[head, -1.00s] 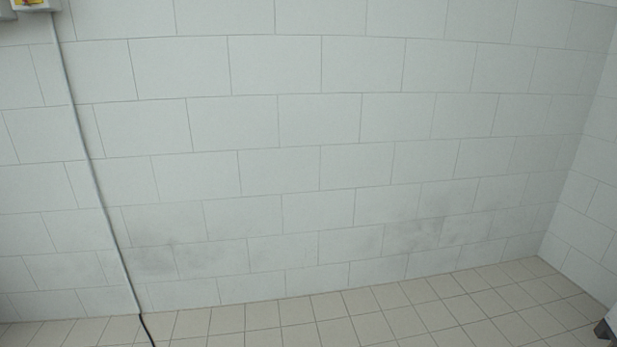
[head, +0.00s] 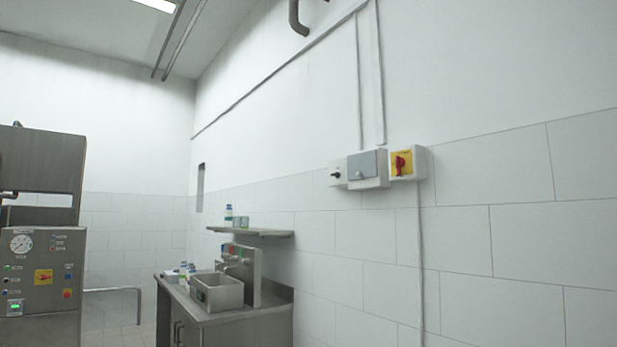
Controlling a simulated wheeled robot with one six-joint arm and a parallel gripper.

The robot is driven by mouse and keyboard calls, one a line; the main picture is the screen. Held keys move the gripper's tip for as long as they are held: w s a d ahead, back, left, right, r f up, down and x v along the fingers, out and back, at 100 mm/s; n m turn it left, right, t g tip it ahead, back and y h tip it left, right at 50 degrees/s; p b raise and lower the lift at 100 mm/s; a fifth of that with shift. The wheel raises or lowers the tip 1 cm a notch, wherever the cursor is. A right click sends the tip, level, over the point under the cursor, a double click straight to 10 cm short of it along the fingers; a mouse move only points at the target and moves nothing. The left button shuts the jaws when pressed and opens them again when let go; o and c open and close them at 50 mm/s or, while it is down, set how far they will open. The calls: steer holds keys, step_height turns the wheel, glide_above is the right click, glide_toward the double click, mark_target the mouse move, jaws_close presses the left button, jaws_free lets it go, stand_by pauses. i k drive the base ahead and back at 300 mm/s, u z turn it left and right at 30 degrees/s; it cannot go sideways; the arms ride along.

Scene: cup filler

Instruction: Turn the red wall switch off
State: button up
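The red wall switch (head: 400,163) is a red rotary knob on a yellow plate, set in a white box on the right-hand wall. It sits right of the picture's middle, and a cable runs down the wall below it. The knob looks roughly upright, but it is too small to read its marked position. My gripper is not in view.
A grey-lidded box (head: 368,168) and a small box with a black knob (head: 337,173) adjoin the switch on its left. A steel sink counter (head: 228,314) and a shelf (head: 250,232) stand along the wall. A control panel machine (head: 42,270) is at left.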

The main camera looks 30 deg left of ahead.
mark_target(400, 162)
steer(key=u, duration=0.55)
steer(key=i, duration=0.75)
steer(key=u, duration=0.65)
steer(key=i, duration=1.75)
steer(key=z, duration=0.7)
